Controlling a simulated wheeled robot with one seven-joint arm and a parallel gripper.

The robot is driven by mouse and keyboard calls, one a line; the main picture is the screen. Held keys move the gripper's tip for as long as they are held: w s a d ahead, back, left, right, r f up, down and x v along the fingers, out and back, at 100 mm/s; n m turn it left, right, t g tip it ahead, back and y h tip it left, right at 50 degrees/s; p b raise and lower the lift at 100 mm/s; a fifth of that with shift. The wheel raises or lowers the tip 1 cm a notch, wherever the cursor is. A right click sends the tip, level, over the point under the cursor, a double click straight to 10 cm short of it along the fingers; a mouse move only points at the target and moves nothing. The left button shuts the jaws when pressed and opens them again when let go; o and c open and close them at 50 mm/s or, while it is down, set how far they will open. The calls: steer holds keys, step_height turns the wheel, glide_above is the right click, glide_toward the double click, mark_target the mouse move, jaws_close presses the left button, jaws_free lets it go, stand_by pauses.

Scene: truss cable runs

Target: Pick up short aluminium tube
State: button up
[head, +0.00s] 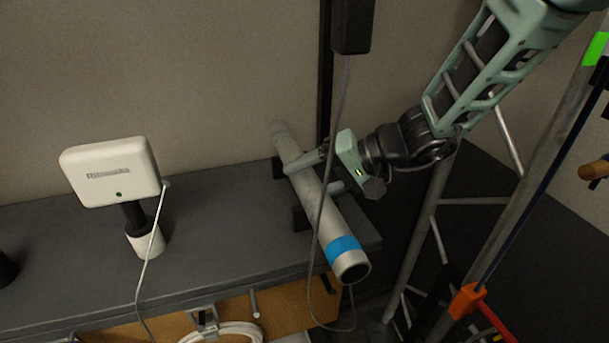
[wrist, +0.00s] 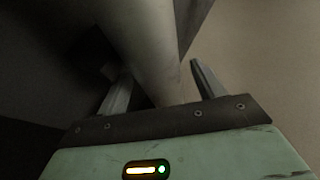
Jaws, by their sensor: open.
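The short aluminium tube (head: 317,199) lies on dark support blocks at the right end of the dark bench, in the head view. It is pale grey with a blue band near its open near end. My gripper (head: 312,174) is at the tube's middle, coming from the right, with its fingers on either side of the tube. In the wrist view the tube (wrist: 146,42) runs between the two open fingers (wrist: 160,88).
A white box-shaped device (head: 110,172) on a stand, with a cable, is on the bench (head: 215,232) to the left. A cable hangs from a dark box (head: 352,25) and passes in front of the tube. A metal truss (head: 415,240) with an orange clamp (head: 467,300) stands at right.

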steer(key=c, duration=1.3)
steer(key=shift+r, duration=0.1)
